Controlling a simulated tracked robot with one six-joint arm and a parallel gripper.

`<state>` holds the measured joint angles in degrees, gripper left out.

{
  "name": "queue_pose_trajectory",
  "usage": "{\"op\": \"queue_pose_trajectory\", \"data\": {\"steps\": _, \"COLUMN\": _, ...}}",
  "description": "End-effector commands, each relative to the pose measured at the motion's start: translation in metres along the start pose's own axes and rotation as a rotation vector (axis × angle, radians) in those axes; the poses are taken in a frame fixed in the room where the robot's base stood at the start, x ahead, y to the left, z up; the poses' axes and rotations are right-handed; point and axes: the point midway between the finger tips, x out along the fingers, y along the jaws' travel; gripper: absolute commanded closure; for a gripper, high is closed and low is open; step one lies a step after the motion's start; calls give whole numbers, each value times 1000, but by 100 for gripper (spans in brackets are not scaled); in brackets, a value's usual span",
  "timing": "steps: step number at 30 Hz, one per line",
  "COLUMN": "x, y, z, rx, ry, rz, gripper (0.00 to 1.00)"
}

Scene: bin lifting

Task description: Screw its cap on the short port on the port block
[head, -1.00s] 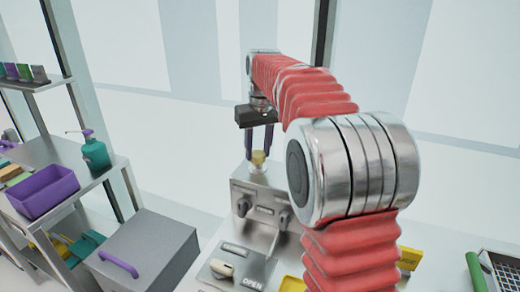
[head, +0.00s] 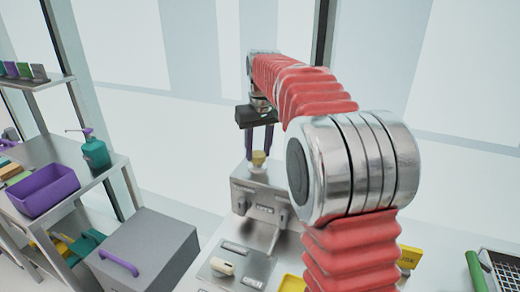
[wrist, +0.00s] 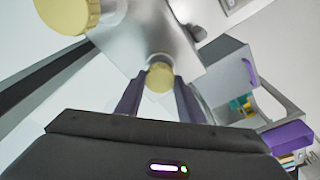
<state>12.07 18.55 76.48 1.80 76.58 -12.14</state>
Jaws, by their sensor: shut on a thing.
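My gripper (head: 259,147) points down over the port block (head: 263,203), its dark purple fingers on either side of a yellow cap (head: 258,158). In the wrist view the fingers (wrist: 160,85) are shut on this cap (wrist: 160,77). A pale metal rim shows just beyond the cap, at the port block (wrist: 145,35). The cap hides most of the port, so I cannot tell how far it is seated. A larger yellow cap (wrist: 65,12) on a metal neck is at the upper left of the wrist view.
A metal panel with a pale handle (head: 223,267) lies before the block. A grey box with a purple handle (head: 118,263) stands to the left. A shelf there holds a purple bin (head: 42,190) and a teal pump bottle (head: 95,152). A wire basket (head: 503,275) is at far right.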

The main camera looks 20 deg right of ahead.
Motion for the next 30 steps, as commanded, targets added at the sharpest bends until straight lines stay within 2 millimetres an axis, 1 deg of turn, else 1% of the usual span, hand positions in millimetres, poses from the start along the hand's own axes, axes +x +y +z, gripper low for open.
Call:
{"op": "queue_pose_trajectory", "data": {"steps": 6, "x": 1, "y": 0, "z": 0, "rx": 0, "ry": 0, "rz": 0, "gripper": 86}}
{"op": "queue_pose_trajectory", "data": {"steps": 7, "x": 1, "y": 0, "z": 0, "rx": 0, "ry": 0, "rz": 0, "gripper": 64}}
{"op": "queue_pose_trajectory", "data": {"steps": 16, "x": 1, "y": 0, "z": 0, "rx": 0, "ry": 0, "rz": 0, "gripper": 43}}
{"op": "queue_pose_trajectory", "data": {"steps": 20, "x": 1, "y": 0, "z": 0, "rx": 0, "ry": 0, "rz": 0, "gripper": 43}}
{"op": "queue_pose_trajectory", "data": {"steps": 23, "x": 1, "y": 0, "z": 0, "rx": 0, "ry": 0, "rz": 0, "gripper": 46}}
{"op": "queue_pose_trajectory", "data": {"steps": 30, "x": 1, "y": 0, "z": 0, "rx": -6, "ry": 0, "rz": -1, "gripper": 46}}
